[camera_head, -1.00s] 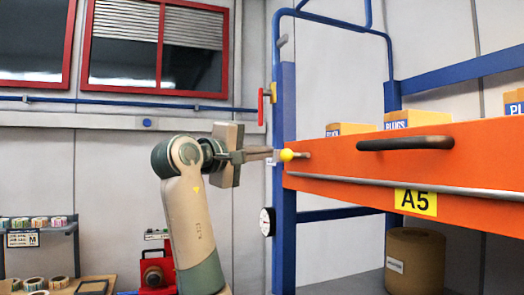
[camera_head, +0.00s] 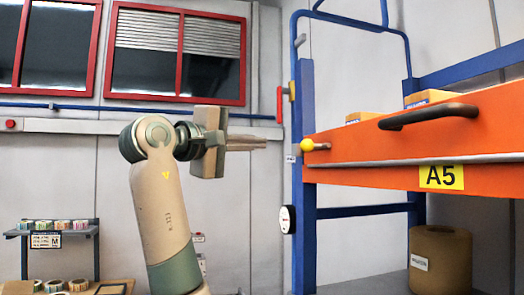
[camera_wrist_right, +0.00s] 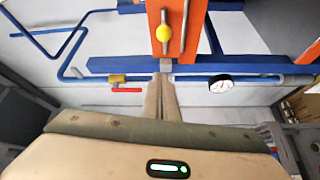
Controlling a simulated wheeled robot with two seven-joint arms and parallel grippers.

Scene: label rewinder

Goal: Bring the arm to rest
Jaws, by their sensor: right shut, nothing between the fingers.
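My right gripper (camera_head: 262,143) is raised in the head view, its fingers together and empty, pointing right. Its tips are a short gap left of the blue rack post and of the yellow knob (camera_head: 307,146) on the orange drawer (camera_head: 350,148). In the right wrist view the shut fingers (camera_wrist_right: 162,80) point toward the rack, and the yellow knob (camera_wrist_right: 164,33) lies beyond their tips. My left gripper is not in view.
The blue rack frame (camera_head: 306,205) stands right of the gripper, with a dial gauge (camera_head: 286,219) on its post. A brown roll (camera_head: 440,260) sits below the drawer. A small shelf (camera_head: 75,233) with label rolls is at lower left.

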